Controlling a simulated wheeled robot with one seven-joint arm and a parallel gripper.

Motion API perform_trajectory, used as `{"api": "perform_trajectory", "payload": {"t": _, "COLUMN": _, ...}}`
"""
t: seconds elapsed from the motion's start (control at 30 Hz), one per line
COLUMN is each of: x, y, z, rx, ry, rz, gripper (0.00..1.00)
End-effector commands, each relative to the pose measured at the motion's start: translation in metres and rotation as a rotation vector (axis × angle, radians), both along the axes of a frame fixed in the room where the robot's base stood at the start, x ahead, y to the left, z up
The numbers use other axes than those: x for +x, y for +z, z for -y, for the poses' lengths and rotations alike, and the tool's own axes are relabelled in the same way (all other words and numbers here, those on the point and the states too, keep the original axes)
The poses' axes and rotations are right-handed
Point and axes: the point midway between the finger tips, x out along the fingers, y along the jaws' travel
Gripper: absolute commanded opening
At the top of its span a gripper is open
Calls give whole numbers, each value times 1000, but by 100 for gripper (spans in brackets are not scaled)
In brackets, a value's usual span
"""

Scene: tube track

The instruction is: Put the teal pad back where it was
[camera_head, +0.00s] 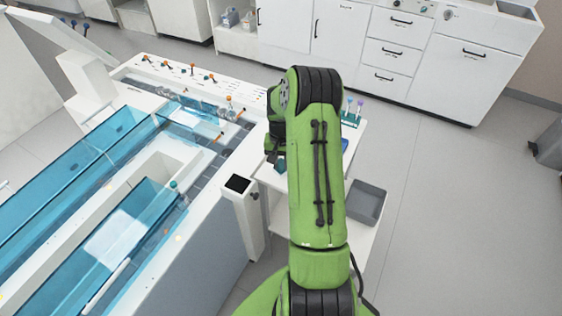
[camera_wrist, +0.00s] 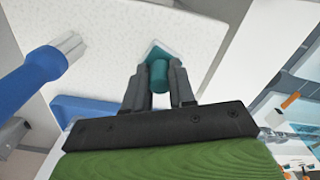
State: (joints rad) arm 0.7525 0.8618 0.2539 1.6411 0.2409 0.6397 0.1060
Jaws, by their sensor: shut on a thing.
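In the wrist view my gripper (camera_wrist: 159,70) is shut on the teal pad (camera_wrist: 159,76), with the two dark fingers on either side of its round teal grip. A flat pale-edged plate of the pad shows just beyond the fingertips, over a white speckled surface (camera_wrist: 110,45). I cannot tell whether the pad touches that surface. In the head view the pad (camera_head: 281,165) shows as a small dark teal patch left of my green arm, under my gripper (camera_head: 273,157), above the small white side table. My arm hides much of that table.
A blue-handled tool (camera_wrist: 28,88) with a white ribbed end lies left of the pad, near a blue edge (camera_wrist: 85,105). A tube rack (camera_head: 352,112) and grey bin (camera_head: 368,202) stand right of my arm. The track machine with blue covers (camera_head: 75,185) fills the left.

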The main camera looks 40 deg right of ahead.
Motion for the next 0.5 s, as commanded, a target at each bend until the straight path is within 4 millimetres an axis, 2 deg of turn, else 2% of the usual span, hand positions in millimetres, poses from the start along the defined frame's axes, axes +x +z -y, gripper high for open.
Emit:
{"api": "perform_trajectory", "payload": {"t": 0.03, "x": 0, "y": -3, "z": 0, "rx": 0, "ry": 1, "rz": 0, "gripper": 0}}
{"api": "perform_trajectory", "payload": {"t": 0.07, "x": 0, "y": -3, "z": 0, "rx": 1, "ry": 1, "rz": -1, "gripper": 28}}
{"api": "perform_trajectory", "payload": {"t": 0.2, "x": 0, "y": -3, "z": 0, "rx": 1, "ry": 1, "rz": -1, "gripper": 49}}
{"api": "perform_trajectory", "payload": {"t": 0.5, "x": 0, "y": 2, "z": 0, "rx": 1, "ry": 1, "rz": -1, "gripper": 50}}
